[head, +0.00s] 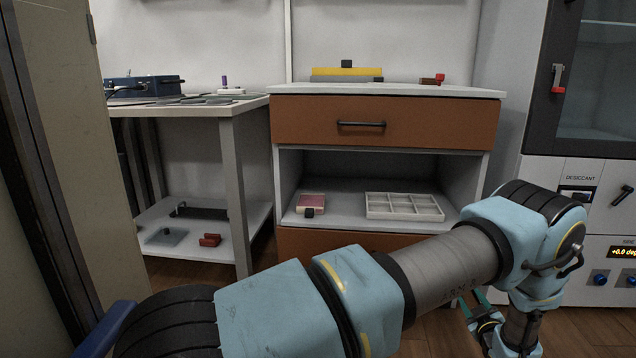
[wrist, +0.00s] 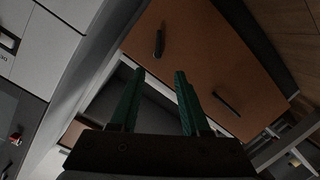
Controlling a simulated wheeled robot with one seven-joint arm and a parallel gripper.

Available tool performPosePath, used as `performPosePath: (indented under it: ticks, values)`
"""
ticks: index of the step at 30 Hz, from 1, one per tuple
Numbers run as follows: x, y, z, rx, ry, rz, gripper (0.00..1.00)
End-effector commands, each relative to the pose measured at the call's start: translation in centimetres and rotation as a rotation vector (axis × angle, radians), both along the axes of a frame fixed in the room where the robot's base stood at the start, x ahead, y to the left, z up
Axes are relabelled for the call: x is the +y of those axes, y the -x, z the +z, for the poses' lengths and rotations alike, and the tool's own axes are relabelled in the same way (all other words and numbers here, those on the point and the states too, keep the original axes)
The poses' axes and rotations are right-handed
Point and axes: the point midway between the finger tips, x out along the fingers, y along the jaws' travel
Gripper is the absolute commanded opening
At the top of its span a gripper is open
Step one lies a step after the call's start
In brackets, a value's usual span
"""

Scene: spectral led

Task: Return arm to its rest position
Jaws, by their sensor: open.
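My arm reaches across the front of the head view from lower left to right, then bends down at the elbow. My gripper (wrist: 159,74) shows two green fingers standing apart in the wrist view, with nothing held between them. In the head view, the gripper is low at the right, partly cut off by the bottom edge, below and in front of the cabinet. Brown drawer fronts (wrist: 190,55) with dark handles lie beyond the fingers in the wrist view. How far the fingers are from them is hard to tell.
A white-topped cabinet (head: 390,90) has a closed brown drawer (head: 300,119) above an open shelf holding a divided white tray (head: 404,206) and a pink item (head: 310,203). A workbench (head: 226,111) stands left. A desiccant cabinet (head: 537,185) stands right, near my elbow.

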Motion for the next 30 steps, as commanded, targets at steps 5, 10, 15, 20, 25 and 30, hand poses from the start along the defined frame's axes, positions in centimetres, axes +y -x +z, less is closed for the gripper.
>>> performPosePath:
  ticks: [5, 10, 15, 20, 25, 30]
  values:
    - [1.7, -3.9, 3.4, 0.101, -0.029, -0.021, 0.46]
    - [5.5, -7.9, 8.1, 0.247, -0.083, -0.07, 0.46]
    - [12.3, -10.0, 13.4, 0.422, -0.166, -0.145, 0.46]
    - [20.3, -9.0, 18.0, 0.582, -0.256, -0.22, 0.46]
    - [29.6, -4.6, 22.1, 0.751, -0.362, -0.294, 0.46]
    - [37.8, 1.8, 25.0, 0.911, -0.462, -0.353, 0.46]
